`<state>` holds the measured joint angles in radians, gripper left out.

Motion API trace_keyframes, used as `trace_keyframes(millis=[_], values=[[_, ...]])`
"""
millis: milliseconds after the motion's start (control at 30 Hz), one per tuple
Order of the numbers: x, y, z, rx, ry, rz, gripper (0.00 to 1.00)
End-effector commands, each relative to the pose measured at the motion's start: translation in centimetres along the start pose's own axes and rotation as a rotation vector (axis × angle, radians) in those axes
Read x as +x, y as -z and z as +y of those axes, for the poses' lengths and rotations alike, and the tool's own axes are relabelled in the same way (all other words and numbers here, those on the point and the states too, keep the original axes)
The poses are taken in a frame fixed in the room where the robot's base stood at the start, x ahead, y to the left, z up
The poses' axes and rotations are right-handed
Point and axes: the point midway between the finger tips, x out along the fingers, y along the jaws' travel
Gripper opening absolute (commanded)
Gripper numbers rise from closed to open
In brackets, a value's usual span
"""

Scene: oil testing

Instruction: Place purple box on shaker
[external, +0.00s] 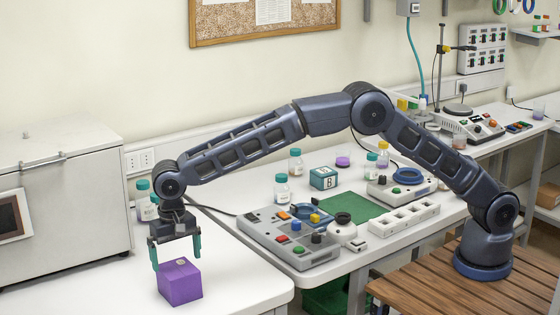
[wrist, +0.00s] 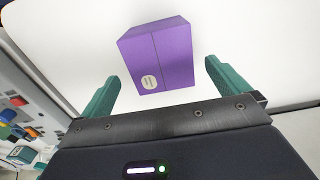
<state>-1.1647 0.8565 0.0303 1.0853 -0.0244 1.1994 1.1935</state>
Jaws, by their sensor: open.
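The purple box (external: 181,285) sits on the white bench at the lower left, a pale round label on it. My gripper (external: 175,252) is open and points down just above the box, its green fingertips about level with the box's top. In the wrist view the purple box (wrist: 158,58) lies ahead between the two open fingers (wrist: 160,72), with a gap on each side. Two bench units have blue rings: a grey control unit (external: 290,240) with coloured buttons, and a unit (external: 400,190) behind it. I cannot tell for sure which is the shaker.
A large white cabinet (external: 65,200) stands at the left. White-labelled bottles with teal caps (external: 282,190), a teal box marked B (external: 323,178), a green mat (external: 352,209) and a white slotted rack (external: 404,217) crowd the right bench. The bench right of the purple box is clear.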

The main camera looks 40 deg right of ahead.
Motion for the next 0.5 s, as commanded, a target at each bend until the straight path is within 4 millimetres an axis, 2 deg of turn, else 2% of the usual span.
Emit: trace_keyframes(millis=[200, 500], values=[[-2.4, 0.0, 0.0, 0.000, 0.000, 0.000, 1.00], [-3.0, 0.0, 0.0, 0.000, -0.001, 0.000, 1.00]])
